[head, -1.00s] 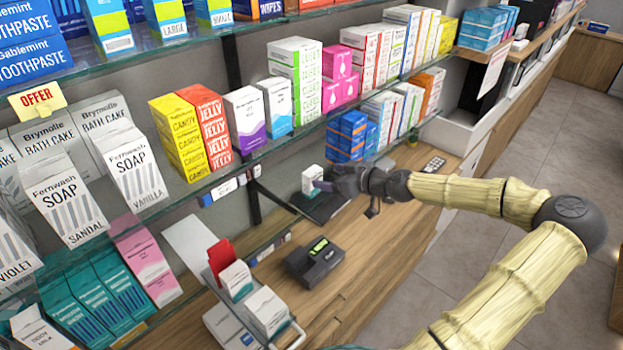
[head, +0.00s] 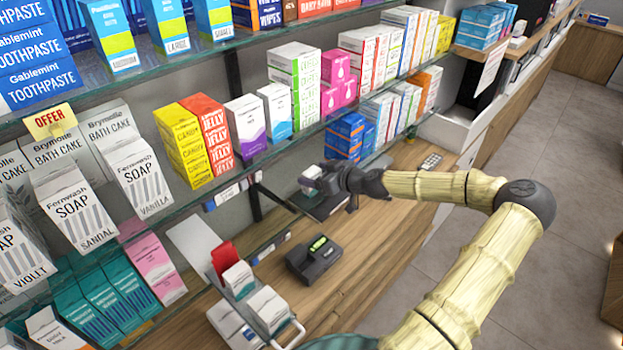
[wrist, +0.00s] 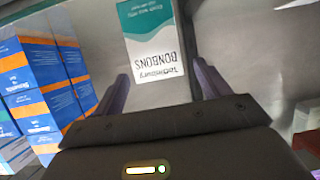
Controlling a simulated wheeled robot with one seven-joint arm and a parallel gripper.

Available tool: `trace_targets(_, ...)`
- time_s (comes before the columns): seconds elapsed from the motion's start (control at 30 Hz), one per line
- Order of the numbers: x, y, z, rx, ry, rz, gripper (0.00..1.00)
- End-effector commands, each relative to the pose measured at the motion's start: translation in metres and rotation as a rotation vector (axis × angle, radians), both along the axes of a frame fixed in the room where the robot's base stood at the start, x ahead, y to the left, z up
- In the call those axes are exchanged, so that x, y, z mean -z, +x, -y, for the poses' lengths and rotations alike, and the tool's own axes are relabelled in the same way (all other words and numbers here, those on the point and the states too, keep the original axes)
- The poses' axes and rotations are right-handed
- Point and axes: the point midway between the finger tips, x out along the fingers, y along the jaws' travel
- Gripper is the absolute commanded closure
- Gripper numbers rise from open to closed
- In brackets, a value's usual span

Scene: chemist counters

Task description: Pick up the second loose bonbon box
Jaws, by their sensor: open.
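The bonbon box (wrist: 151,40) is white and teal, with its BONBONS lettering upside down in the wrist view. It lies beyond and between my fingertips there, and its far end is cut off by the top edge. My gripper (wrist: 160,82) is open, with one finger to each side of the box's near end and no clear contact. In the head view the small white box (head: 311,171) is at the tip of my gripper (head: 319,182), partly hidden by it, above a dark flat pad (head: 325,207) on the wooden counter.
Blue and orange boxes (wrist: 38,85) stand close on the left in the wrist view. A glass shelf with boxes (head: 345,137) runs above the counter. Bare counter (head: 375,230) lies between.

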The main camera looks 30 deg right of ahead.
Motion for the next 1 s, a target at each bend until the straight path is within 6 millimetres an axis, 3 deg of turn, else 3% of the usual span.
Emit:
trace_targets(0.47,0.0006,-0.0005,0.0004,0.0,0.0,0.0,0.25)
trace_targets(0.7,0.0006,-0.0005,0.0004,0.0,0.001,0.0,0.72)
trace_targets(1.0,-0.0004,-0.0004,0.0,0.0,0.0,0.0,0.73)
